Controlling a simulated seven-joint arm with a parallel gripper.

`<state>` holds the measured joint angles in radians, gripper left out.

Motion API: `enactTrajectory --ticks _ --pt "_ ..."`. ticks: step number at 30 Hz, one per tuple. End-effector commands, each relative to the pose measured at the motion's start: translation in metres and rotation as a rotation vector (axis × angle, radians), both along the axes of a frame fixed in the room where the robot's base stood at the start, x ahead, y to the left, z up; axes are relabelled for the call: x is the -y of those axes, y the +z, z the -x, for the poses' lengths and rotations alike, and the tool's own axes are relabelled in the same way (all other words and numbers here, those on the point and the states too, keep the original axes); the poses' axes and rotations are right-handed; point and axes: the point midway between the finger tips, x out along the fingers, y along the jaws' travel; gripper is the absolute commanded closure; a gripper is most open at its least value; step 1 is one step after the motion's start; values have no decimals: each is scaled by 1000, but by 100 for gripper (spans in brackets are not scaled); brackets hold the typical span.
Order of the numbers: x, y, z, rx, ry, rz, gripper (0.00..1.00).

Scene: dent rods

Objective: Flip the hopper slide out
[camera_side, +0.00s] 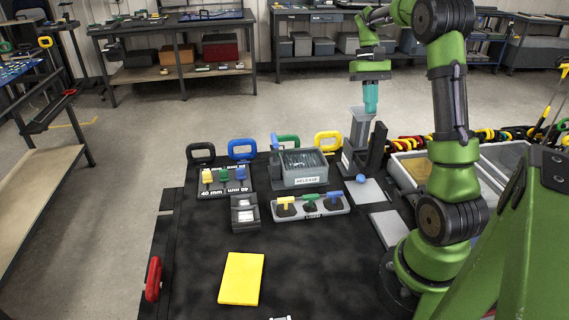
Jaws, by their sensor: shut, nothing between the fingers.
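My gripper (370,110) points straight down at the upper right of the work table. Its teal fingers are shut and empty. Its fingertips appear at or just above the top of a grey upright tower (359,128), which looks like the hopper; I cannot tell whether they touch it. A dark upright column (377,150) stands against the tower's right side. A blue ball-shaped knob (360,178) shows low in front of the tower, above a light grey plate (368,193). The slide itself is not clearly distinguishable.
A yellow pad (241,278) lies in front. Coloured loop handles line the back edge.

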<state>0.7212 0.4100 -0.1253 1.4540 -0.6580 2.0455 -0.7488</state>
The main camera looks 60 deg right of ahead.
Motion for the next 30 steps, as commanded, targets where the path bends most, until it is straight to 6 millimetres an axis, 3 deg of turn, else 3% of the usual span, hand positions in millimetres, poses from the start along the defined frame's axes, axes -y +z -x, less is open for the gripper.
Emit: enactTrajectory --ticks 7,22,30 --pt "-21 3 22 3 -1 2 100" --pt "-27 3 27 2 1 3 100" --pt "-44 3 45 1 1 2 100"
